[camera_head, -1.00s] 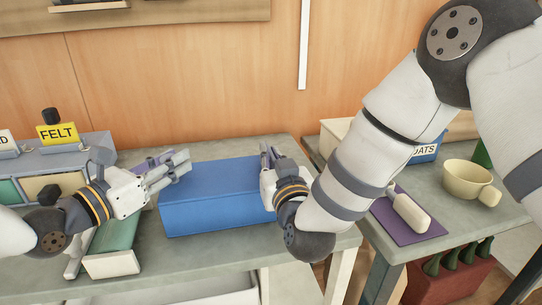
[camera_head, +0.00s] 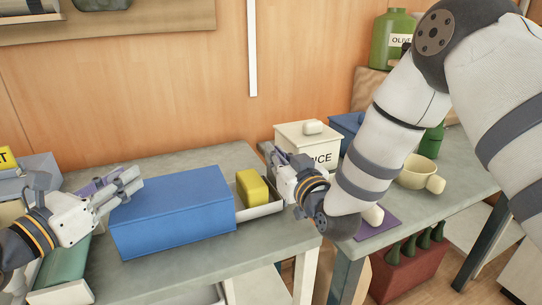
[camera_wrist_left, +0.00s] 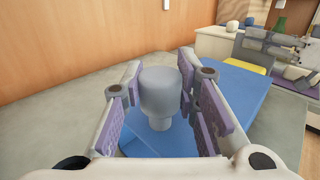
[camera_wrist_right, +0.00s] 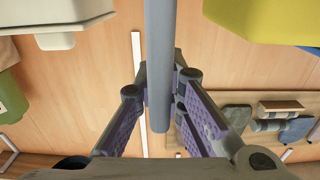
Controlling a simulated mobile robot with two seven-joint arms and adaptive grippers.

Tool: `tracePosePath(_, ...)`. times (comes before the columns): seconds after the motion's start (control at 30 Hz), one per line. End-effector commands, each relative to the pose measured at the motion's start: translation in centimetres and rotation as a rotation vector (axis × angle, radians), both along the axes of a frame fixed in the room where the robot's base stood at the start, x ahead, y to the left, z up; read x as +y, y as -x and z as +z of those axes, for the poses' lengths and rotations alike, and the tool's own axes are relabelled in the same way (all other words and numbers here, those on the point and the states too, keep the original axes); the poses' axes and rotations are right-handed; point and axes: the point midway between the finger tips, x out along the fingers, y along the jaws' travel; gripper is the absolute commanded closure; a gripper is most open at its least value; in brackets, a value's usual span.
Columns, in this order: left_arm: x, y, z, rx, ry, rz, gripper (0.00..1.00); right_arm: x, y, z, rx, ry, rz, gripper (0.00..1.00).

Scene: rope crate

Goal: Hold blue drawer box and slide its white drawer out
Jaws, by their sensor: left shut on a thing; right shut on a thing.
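The blue drawer box (camera_head: 172,218) stands on the grey table. Its white drawer (camera_head: 262,211) sticks out of the right end, with a yellow block (camera_head: 252,188) in it. My left gripper (camera_head: 135,181) is at the box's left end, shut on a grey knob (camera_wrist_left: 160,93) that shows in the left wrist view. My right gripper (camera_head: 274,157) is at the drawer's outer end, shut on a grey bar handle (camera_wrist_right: 158,65) seen in the right wrist view. The handle is hidden in the head view.
A green book-like object (camera_head: 62,265) lies left of the box. Bare tabletop lies in front of the drawer.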

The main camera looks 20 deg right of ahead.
Motion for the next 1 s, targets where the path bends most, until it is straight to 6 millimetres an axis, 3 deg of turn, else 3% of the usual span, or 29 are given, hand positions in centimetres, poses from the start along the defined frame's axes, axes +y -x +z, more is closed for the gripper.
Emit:
tracePosePath(0.07,0.1,0.0,-0.6,0.009,-0.006,0.001,1.0,0.0,0.0,-0.1,0.001,0.001,-0.002,1.0)
tracePosePath(0.1,0.1,0.0,-0.6,0.009,-0.006,0.001,1.0,0.0,0.0,-0.1,0.001,0.001,-0.001,0.81)
tracePosePath(0.17,0.1,0.0,-0.6,0.011,-0.006,0.001,1.0,0.0,0.0,-0.1,0.001,0.001,-0.001,0.7)
tracePosePath(0.5,0.1,0.0,-0.6,0.011,-0.006,0.001,1.0,0.0,0.5,-0.2,0.004,0.0,0.0,0.7)
tracePosePath(0.57,0.1,0.0,-0.6,0.011,-0.006,0.001,1.0,0.0,1.5,-0.2,0.005,0.0,0.0,0.7)
tracePosePath(0.8,0.1,0.0,-0.6,0.011,-0.006,0.001,1.0,0.0,8.0,-0.2,0.006,0.0,-0.001,0.7)
tracePosePath(1.0,0.1,0.0,-0.6,0.011,-0.006,0.001,1.0,0.0,11.5,-0.1,0.002,0.0,-0.001,0.7)
